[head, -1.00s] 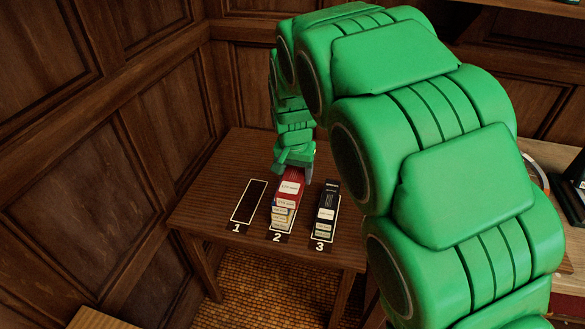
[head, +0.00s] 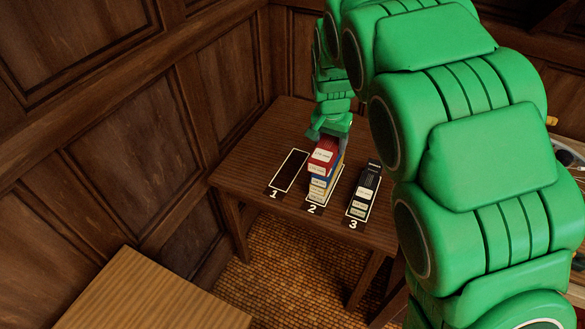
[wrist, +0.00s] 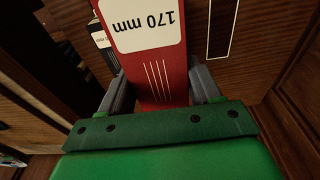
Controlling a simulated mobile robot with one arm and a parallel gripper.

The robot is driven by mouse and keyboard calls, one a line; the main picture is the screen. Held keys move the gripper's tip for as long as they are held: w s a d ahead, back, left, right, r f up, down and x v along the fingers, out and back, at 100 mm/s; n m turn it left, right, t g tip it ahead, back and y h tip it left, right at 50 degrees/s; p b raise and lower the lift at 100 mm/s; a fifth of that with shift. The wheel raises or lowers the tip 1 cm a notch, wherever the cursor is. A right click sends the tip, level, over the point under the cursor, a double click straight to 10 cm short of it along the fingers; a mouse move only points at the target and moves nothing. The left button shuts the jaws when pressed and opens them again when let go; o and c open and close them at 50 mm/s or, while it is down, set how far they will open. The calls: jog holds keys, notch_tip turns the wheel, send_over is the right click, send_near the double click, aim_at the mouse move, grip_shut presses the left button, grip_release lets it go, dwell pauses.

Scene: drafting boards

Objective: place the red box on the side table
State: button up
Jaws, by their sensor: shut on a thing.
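The red box (head: 329,146), with a white label, is at the top of the stack at slot 2 on a dark wooden table (head: 249,148). My gripper (head: 329,130) is shut on its far end from above. In the wrist view the red box (wrist: 160,78) sits between both grey fingers (wrist: 161,92), its label reading "170 mm". Blue and pale boxes (head: 321,183) lie beneath it; whether it touches them I cannot tell. A lighter wooden surface (head: 150,295) is at the lower left; which surface is the side table is not marked.
Slot 1 (head: 289,171) is an empty white outline left of the stack. Slot 3 holds a stack of black and pale boxes (head: 363,190) at the right. The visible part of the lighter surface is bare. Panelled walls (head: 130,130) stand close behind and left.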

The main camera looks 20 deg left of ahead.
jog(key=w+a+f, duration=0.5)
jog(key=a, duration=0.2)
send_over(291, 168)
notch_tip(291, 168, down, 8)
jog(key=shift+s+f, duration=0.2)
jog(key=shift+f, duration=4.25)
jog(key=shift+f, duration=0.1)
jog(key=o, duration=1.2)
jog(key=r, duration=0.4)
jog(key=s+r, duration=0.1)
jog(key=r, duration=0.7)
jog(key=shift+s, duration=0.25)
